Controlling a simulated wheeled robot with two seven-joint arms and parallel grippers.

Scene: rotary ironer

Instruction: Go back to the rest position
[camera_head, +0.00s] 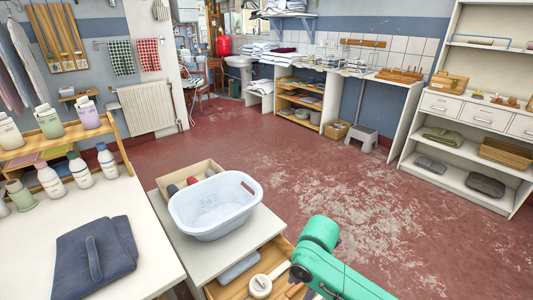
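A green arm link (335,262) of mine comes in at the bottom right of the head view. It covers part of an open wooden drawer (222,287). Neither of my grippers shows, so I cannot see what they hold. My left arm is out of view. A white laundry basket (214,205) sits on the light cabinet top and looks empty. A folded dark blue cloth (95,258) lies on the white table (150,258) at the left.
The open drawer holds a grey item (239,267) and a round cream item (260,286). An open box with rolls (189,182) stands behind the basket. Several bottles (79,169) line the table's back. Shelves (465,165) stand far right. The red floor (400,220) is mostly clear.

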